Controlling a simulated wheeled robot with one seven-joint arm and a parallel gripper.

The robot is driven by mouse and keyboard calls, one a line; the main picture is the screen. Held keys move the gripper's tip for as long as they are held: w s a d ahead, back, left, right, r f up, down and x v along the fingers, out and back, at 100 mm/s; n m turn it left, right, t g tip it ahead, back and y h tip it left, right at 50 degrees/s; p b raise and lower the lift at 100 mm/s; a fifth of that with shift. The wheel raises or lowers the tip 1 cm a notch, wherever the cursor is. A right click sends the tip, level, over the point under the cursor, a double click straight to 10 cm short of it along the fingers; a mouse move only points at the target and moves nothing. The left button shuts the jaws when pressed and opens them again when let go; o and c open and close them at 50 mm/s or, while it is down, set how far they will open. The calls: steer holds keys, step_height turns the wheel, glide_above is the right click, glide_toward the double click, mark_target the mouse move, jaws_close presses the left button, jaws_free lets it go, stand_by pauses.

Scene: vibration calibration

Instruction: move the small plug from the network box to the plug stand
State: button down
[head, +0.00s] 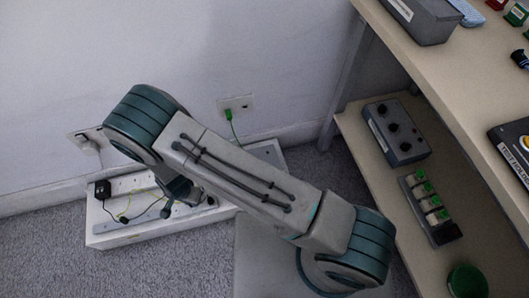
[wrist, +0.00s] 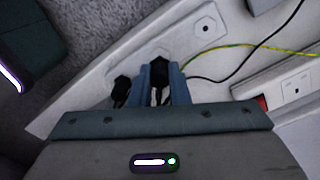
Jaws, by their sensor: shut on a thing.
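In the wrist view my gripper (wrist: 160,78) has its two blue fingers closed around a small black plug (wrist: 159,70). The plug is over a pale grey plate (wrist: 75,98); I cannot tell whether it still touches it. A second dark piece (wrist: 121,90) is just left of the fingers. In the head view the long white box (head: 115,237) on the floor, probably the network box, is partly hidden by my arm. My fingertips are not clear there. A dark rack with several green-topped pieces (head: 446,234) is on the lower shelf; I cannot tell whether it is the plug stand.
A black adapter (head: 102,189) and a yellow-green cable (wrist: 235,46) lie at the white box. A green plug (head: 228,114) is in the wall socket. A grey box with black knobs (head: 404,147) is on the lower shelf, under the tabletop (head: 440,65). Carpet is clear in front.

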steer(key=shift+f+b, duration=0.6)
steer(key=shift+f, duration=0.55)
stand_by(2.6)
steer(key=c, duration=1.3)
jaws_free()
steer(key=shift+r, duration=0.2)
steer(key=shift+r+p, duration=1.9)
steer(key=shift+r, duration=0.45)
steer(key=shift+r, duration=0.1)
step_height(320, 180, up, 14)
steer(key=p, duration=0.5)
steer(key=shift+f, duration=0.2)
